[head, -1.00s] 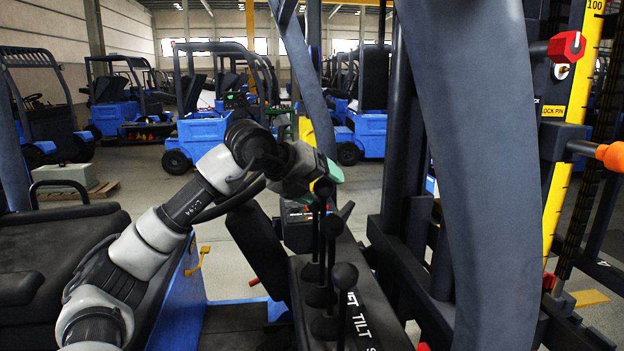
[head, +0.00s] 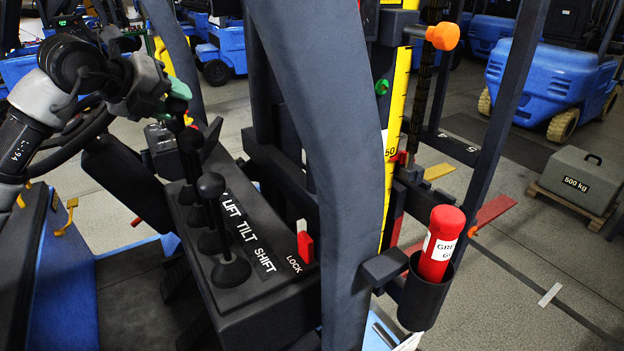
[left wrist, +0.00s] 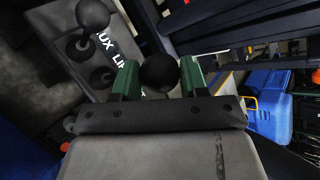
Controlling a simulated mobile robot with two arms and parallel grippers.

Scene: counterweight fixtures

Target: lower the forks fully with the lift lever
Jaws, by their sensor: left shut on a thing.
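The lever console (head: 270,300) has a row of black ball-topped levers beside a label strip reading LIFT, TILT, SHIFT (head: 240,232). My left gripper (head: 176,100) is at the far end of the row. In the left wrist view its green fingers (left wrist: 160,82) are shut on a black ball knob (left wrist: 160,72), close to the partly hidden LIFT lettering, so it appears to be the lift lever. Another knob (left wrist: 92,14) stands free. The nearest lever (head: 211,187) is untouched. My right gripper is not in view.
A red tab (head: 304,243) stands by the LOCK label. A thick dark pillar (head: 318,130) rises beside the console. Behind it are a yellow scale (head: 391,180) and a red cylinder (head: 440,243) in a holder. A 500 kg block (head: 578,182) sits on a pallet at right.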

